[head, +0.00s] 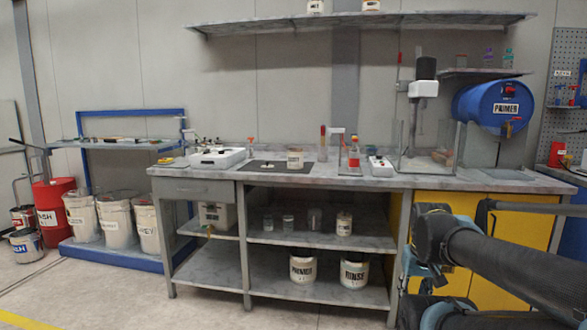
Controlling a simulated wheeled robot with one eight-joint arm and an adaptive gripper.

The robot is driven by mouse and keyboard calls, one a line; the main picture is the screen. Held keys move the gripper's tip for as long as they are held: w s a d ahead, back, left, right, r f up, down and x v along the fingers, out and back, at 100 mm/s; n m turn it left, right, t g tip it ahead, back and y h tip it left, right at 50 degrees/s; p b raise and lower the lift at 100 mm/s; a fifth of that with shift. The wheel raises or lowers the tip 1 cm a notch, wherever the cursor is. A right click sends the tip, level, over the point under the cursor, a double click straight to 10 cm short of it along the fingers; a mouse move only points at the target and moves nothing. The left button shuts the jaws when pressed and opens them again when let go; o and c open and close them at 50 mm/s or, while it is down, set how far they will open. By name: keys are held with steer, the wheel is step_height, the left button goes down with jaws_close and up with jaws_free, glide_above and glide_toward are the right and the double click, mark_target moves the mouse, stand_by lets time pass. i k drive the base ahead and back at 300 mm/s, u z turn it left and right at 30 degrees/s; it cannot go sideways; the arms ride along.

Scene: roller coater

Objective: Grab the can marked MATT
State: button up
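No can's label reads clearly as MATT at this size. A small pale can (316,6) stands on the high wall shelf, cut off by the top edge, with a short dark label I cannot read for sure. A second pale can (371,5) stands to its right on the same shelf, its label also unclear. My folded arm fills the lower right in front of the yellow cabinet. I cannot make out my gripper's fingers, and no can is seen held.
The workbench (350,181) holds a white device, a mixer stand and a clear box. Buckets marked PRIMER (302,268) and RINSE (354,272) stand on the lowest shelf. A blue PRIMER drum (480,103) is at right. The floor ahead is clear.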

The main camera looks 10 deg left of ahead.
mark_target(295, 155)
steer(key=k, duration=0.9)
steer(key=u, duration=0.55)
steer(key=i, duration=2.3)
steer(key=z, duration=0.5)
